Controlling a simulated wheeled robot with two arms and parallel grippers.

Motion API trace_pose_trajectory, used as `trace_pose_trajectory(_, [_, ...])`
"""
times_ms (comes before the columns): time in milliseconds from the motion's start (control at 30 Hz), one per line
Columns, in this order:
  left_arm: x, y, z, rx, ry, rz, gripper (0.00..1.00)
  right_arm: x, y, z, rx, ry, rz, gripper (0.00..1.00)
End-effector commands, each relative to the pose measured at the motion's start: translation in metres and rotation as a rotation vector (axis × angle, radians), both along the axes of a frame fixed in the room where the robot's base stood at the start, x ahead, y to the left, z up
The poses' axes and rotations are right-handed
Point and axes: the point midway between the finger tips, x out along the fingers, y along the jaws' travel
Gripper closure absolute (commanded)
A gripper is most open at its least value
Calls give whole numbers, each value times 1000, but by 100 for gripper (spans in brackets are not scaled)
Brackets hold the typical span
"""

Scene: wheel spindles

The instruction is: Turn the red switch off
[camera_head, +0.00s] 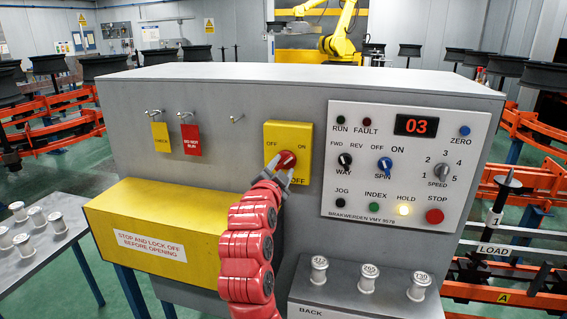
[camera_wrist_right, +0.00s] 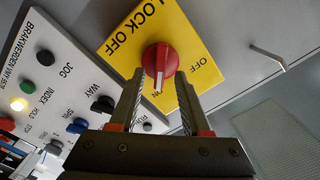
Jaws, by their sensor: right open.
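The red switch (camera_head: 287,159) is a round rotary knob on a yellow plate (camera_head: 302,140) in the middle of the grey panel. The plate reads OFF at upper left, ON at upper right and LOCK OFF below. In the right wrist view the red knob (camera_wrist_right: 161,58) has a grip bar with a white mark, pointing toward the partly hidden ON lettering. My right gripper (camera_head: 279,172) is at the knob, open, with one finger on each side of the grip bar; in the wrist view it also shows (camera_wrist_right: 159,82). I cannot tell whether the fingers touch it. My left gripper is not in view.
Yellow and red tags (camera_head: 191,139) hang on hooks left of the switch. A white control panel (camera_head: 375,208) with buttons and knobs is to the right. A yellow box (camera_head: 150,235) juts out at lower left. A grey ledge (camera_head: 330,290) with several metal pieces is at lower right.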

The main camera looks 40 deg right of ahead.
Motion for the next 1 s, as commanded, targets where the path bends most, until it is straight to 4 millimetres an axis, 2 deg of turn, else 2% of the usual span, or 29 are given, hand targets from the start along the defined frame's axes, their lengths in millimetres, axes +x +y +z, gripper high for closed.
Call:
trace_pose_trajectory(133, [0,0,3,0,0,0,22,7,-9,1,1,0,-1,52])
trace_pose_trajectory(433, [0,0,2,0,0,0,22,8,-10,0,1,-2,0,52])
trace_pose_trajectory(700, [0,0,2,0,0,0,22,8,-10,0,1,-1,0,100])
trace_pose_trajectory(1000, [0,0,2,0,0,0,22,8,-10,0,-1,1,0,100])
